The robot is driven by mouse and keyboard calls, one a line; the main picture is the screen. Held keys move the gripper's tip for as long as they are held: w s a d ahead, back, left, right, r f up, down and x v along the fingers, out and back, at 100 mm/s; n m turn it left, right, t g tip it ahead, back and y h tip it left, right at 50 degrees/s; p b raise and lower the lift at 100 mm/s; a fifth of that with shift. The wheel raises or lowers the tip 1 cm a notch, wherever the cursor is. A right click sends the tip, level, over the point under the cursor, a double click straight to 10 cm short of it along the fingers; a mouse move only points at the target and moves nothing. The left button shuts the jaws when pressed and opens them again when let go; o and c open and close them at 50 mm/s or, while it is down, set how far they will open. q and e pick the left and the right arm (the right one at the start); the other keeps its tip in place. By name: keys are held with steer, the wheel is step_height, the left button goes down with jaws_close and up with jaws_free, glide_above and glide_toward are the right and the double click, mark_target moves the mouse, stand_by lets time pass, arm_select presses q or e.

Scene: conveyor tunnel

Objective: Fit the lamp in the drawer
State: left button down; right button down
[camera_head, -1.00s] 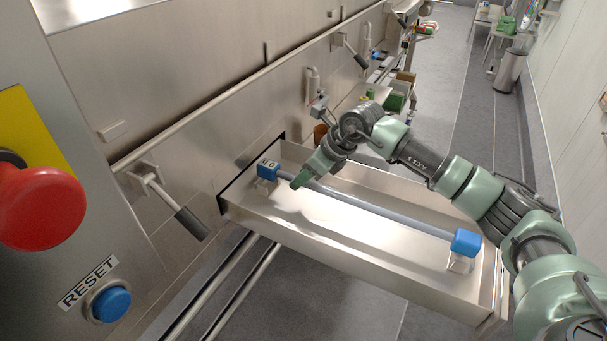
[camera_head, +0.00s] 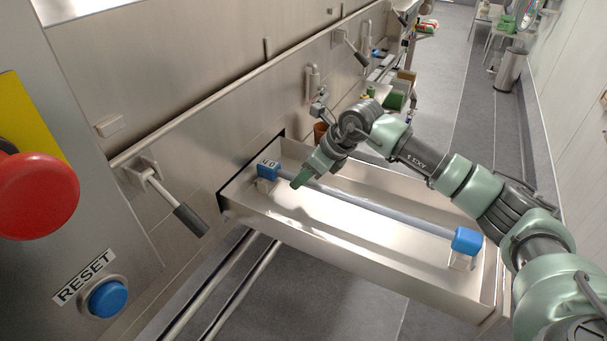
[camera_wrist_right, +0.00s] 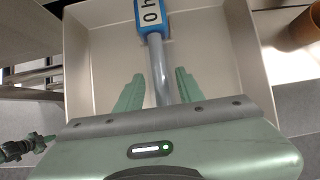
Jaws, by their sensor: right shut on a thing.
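The lamp (camera_head: 385,213) is a long grey tube with a blue cap at each end. It lies lengthwise within the open metal drawer (camera_head: 350,265). Its far cap (camera_head: 268,169) and near cap (camera_head: 467,240) are at pale holders (camera_head: 461,261); I cannot tell whether they are seated. My right gripper (camera_head: 302,180) is shut on the lamp close to the far cap. In the right wrist view its green fingers (camera_wrist_right: 160,80) are on either side of the tube, and the blue cap (camera_wrist_right: 153,17) is ahead.
A panel with a red button (camera_head: 38,196) and a blue RESET button (camera_head: 107,298) stands at the left. A lever handle (camera_head: 188,218) sticks out beside the drawer. Metal rails (camera_head: 222,290) run below. A brown pot (camera_wrist_right: 305,27) stands beyond the drawer.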

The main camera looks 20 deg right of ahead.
mark_target(304, 186)
steer(key=shift+f+b, duration=1.35)
steer(key=shift+f, duration=0.6)
steer(key=shift+r, duration=0.1)
steer(key=c, duration=0.8)
jaws_free()
steer(key=b+v, duration=0.1)
steer(key=v, duration=0.6)
steer(key=shift+s+d+r, duration=0.15)
steer(key=shift+d+r, duration=0.05)
steer(key=shift+r, duration=0.1)
